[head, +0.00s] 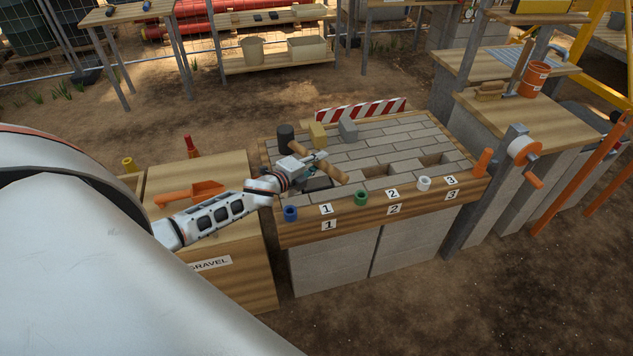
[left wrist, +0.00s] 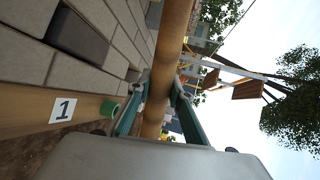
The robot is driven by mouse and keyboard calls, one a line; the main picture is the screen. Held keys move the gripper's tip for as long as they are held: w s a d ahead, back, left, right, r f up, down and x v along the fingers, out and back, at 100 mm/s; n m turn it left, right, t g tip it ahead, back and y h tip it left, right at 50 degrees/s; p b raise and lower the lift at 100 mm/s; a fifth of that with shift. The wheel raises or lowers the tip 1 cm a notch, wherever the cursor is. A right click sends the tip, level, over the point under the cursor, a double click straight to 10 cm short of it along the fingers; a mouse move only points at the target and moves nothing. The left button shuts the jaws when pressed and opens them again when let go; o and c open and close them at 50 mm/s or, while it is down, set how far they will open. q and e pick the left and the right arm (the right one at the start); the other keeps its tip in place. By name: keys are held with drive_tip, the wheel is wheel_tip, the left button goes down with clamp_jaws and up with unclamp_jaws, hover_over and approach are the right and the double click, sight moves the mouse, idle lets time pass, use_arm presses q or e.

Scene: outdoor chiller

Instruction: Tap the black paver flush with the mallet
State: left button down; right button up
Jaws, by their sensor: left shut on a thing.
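My left gripper (head: 314,163) is shut on the mallet's wooden handle (head: 332,173), over the left part of the paver bench. The handle (left wrist: 170,55) crosses between the fingers (left wrist: 155,100) in the left wrist view. A black cylinder (head: 285,133) lines up with the handle's far left end and appears to be the mallet head. The black paver (head: 318,184) lies at position 1 below the gripper, partly covered by it. It shows dark among grey pavers in the left wrist view (left wrist: 78,36). I cannot tell how far it stands proud. My right gripper is out of view.
Blue (head: 290,214), green (head: 361,198) and white (head: 424,184) cups line the front rail. Yellow (head: 318,135) and grey (head: 348,130) blocks stand behind.

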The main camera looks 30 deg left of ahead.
use_arm(q)
drive_tip(key=d+r+p, duration=0.1)
drive_tip(key=d+r, duration=0.1)
drive_tip(key=d, duration=0.4)
drive_tip(key=d+r+p, duration=0.1)
drive_tip(key=d+r, duration=0.2)
drive_tip(key=d, duration=0.3)
drive_tip(key=shift+d+r+p, duration=0.25)
drive_tip(key=shift+p, duration=0.05)
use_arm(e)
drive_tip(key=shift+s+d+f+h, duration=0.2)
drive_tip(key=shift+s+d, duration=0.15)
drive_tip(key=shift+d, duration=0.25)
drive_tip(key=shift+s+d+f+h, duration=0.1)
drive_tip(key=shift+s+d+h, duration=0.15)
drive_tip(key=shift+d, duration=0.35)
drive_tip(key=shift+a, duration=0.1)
use_arm(q)
drive_tip(key=shift+f, duration=0.15)
